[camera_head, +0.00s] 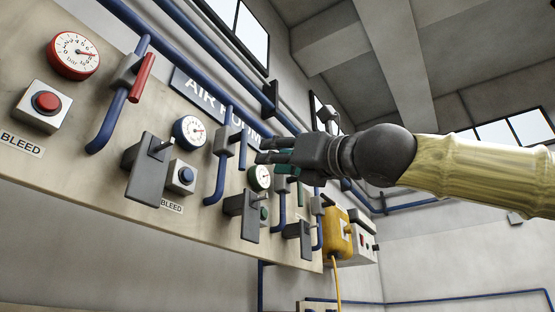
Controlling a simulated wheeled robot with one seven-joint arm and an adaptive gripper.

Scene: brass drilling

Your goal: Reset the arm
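My gripper (272,157) is dark grey with greenish finger parts and reaches in from the right, at the end of my arm. Its fingers point left toward a wall panel (70,180) of gauges, valves and buttons. It overlaps the panel's far part in the picture, near a green-rimmed gauge (259,177). I cannot tell whether it touches anything there. The fingers show side-on and small, so their opening is unclear. I see no object held in them.
The panel carries a red gauge (73,55), a red-handled valve (142,78), a red button (46,102), a blue gauge (189,131) and blue pipes (109,122). A yellow box (337,233) with a hanging cable stands at the panel's far end. The lower right is open.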

